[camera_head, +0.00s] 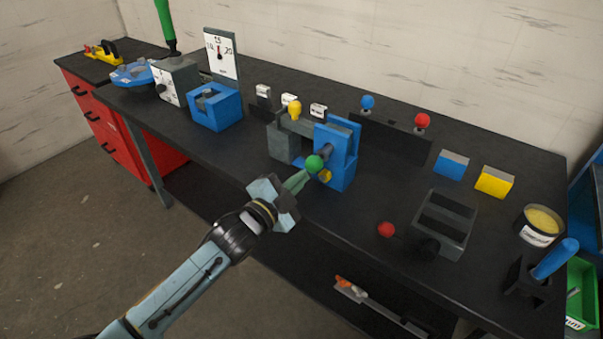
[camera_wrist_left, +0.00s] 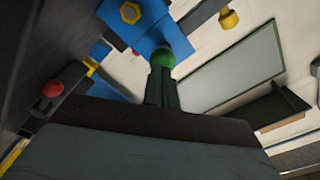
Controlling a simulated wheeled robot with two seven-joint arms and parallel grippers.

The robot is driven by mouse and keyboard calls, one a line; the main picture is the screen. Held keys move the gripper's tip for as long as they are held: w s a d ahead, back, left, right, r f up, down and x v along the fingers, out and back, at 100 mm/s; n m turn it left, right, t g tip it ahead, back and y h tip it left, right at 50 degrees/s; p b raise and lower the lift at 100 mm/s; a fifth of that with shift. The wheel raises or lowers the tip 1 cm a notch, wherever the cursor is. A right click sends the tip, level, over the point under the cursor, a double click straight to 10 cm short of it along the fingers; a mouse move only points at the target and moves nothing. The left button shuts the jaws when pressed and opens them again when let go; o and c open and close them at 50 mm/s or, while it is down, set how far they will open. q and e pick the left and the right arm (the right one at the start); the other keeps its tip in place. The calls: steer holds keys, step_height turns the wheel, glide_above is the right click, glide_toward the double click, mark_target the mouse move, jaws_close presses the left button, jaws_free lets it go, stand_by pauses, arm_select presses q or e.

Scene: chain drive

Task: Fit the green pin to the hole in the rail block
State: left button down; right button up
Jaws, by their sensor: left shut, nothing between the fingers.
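The green pin shows as a round green head (camera_head: 314,163) at the front face of the blue block (camera_head: 338,185); its shank is hidden, so I cannot tell how deep it sits. I take this block, beside grey parts, to be the rail block; its hole is not visible. My left gripper (camera_head: 299,181) is shut and empty, its fingertips pointing at the green head. In the left wrist view the green head (camera_wrist_left: 162,58) is just beyond the shut fingertips (camera_wrist_left: 161,80), against the blue block (camera_wrist_left: 150,28). Whether they touch is unclear. My right gripper is not in view.
A yellow bolt (camera_head: 325,175) is on the blue block below the green head. A blue box (camera_head: 217,113) stands to the left. The bench front between them is mostly clear.

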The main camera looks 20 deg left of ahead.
arm_select(q)
steer(key=v, duration=1.4)
steer(key=shift+s+a+p, duration=0.15)
steer(key=shift+s+p, duration=0.2)
steer(key=shift+r, duration=0.1)
steer(key=s+a+f+n+g+y, duration=0.2)
steer(key=f, duration=0.8)
steer(key=s+a+f+n+g+y, duration=0.1)
steer(key=s+a+f+n+g, duration=0.15)
steer(key=f, duration=0.85)
steer(key=s+a+f+n+g+y, duration=0.2)
steer(key=s+f+n+g, duration=0.1)
steer(key=f, duration=0.7)
steer(key=s+f+n+g, duration=0.1)
steer(key=s+f+g, duration=0.1)
steer(key=s+f, duration=0.4)
steer(key=s+d+f+n+g, duration=0.1)
steer(key=s+f, duration=0.5)
steer(key=s, duration=0.7)
steer(key=s+d+f+n+g+y, duration=0.1)
steer(key=s+f+n+g, duration=0.2)
steer(key=s+f+g, duration=0.2)
steer(key=s+f, duration=0.2)
steer(key=s, duration=0.2)
steer(key=shift+s+d, duration=0.2)
steer(key=c, duration=2.1)
jaws_free()
steer(key=shift+g, duration=0.25)
